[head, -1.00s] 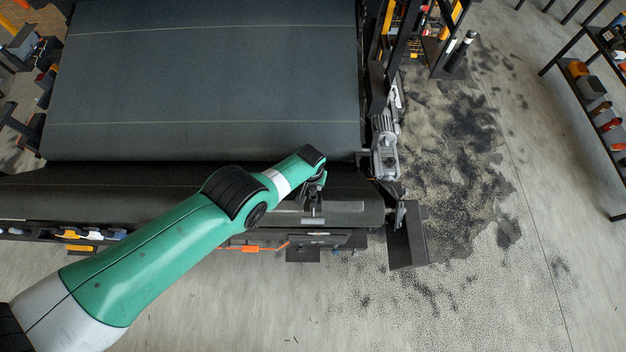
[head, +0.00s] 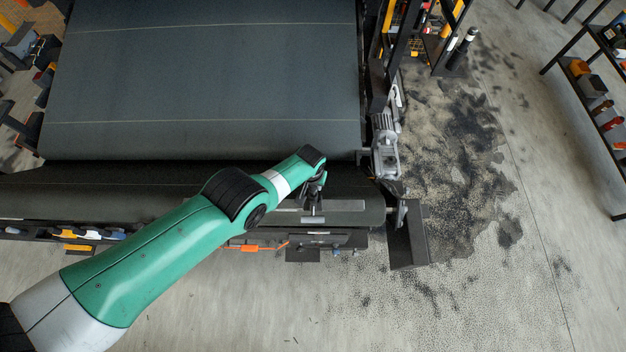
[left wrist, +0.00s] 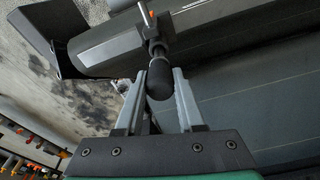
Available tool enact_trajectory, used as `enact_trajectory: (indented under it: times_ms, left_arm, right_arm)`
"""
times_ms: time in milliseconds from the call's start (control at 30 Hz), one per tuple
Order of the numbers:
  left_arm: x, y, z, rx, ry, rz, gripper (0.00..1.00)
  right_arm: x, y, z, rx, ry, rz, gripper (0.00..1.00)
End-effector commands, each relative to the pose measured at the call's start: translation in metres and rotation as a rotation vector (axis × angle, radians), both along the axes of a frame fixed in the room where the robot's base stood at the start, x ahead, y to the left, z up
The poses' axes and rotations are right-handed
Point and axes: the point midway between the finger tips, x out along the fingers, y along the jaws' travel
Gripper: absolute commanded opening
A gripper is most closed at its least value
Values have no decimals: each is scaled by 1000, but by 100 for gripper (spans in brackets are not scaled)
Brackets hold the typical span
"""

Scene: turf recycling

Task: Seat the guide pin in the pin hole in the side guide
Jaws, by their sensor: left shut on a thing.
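My left gripper (head: 313,203) is over the front roller area of the belt machine, low at the end of my green arm. In the left wrist view its two grey fingers (left wrist: 161,84) are closed on the black rounded grip of the guide pin (left wrist: 160,80). The pin's metal shaft extends away from the fingers, with an orange piece (left wrist: 142,9) beyond it. The shaft overlaps the edge of a dark grey bar (left wrist: 110,46), which may be the side guide. I cannot tell whether the pin is in the hole; the pin hole is not visible. My right gripper is not in view.
The wide dark belt (head: 210,75) fills the upper left. A grey motor (head: 385,145) and a black angled plate (head: 408,240) stand at the machine's right end. Dark granules (head: 460,150) cover the floor beyond. A shelf (head: 590,95) stands far right.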

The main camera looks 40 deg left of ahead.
Motion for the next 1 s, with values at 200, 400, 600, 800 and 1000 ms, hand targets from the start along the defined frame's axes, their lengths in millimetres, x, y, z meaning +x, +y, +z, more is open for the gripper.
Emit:
enact_trajectory:
  times_ms: [200, 400, 600, 800, 1000]
  left_arm:
    - [0, 0, -7, 0, -1, 0, 0]
    - [0, 0, -12, 0, -1, 0, 0]
    - [0, 0, -17, 0, 0, 0, 0]
    - [0, 0, -22, 0, 0, 0, 0]
    - [0, 0, -27, 0, 0, 0, 0]
  right_arm:
    - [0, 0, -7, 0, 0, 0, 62]
    - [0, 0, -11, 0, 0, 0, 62]
    - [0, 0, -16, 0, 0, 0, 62]
    - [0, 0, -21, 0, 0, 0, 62]
    - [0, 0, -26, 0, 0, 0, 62]
